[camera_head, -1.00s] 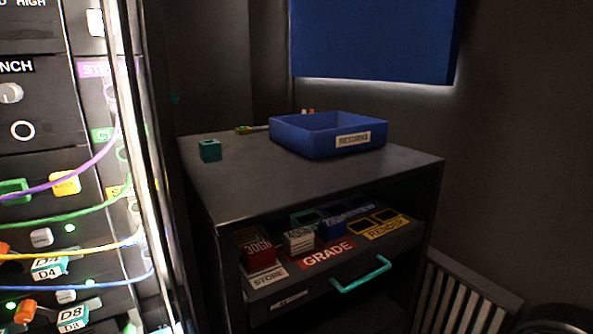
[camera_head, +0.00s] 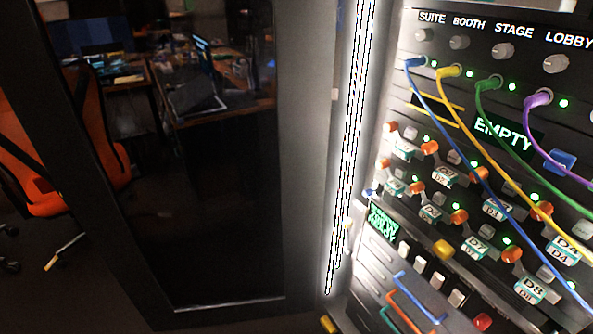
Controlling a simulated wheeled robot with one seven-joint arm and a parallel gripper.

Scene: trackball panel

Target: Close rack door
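The rack door (camera_head: 303,150) fills the left and middle of the view. It has a dark grey frame around a dark glass pane and stands open, swung out to the left of the rack. The equipment rack (camera_head: 490,75) is on the right, its front uncovered. A bright light strip (camera_head: 350,150) runs up the rack's left edge, beside the door frame. My gripper is not in view, and the door's handle cannot be made out.
Blue, yellow, green and purple cables (camera_head: 462,110) hang across the rack front, among knobs and orange plugs. Coloured handles (camera_head: 408,300) stick out low on the rack. An orange chair (camera_head: 35,165) stands at the far left, and desks show through or in the glass.

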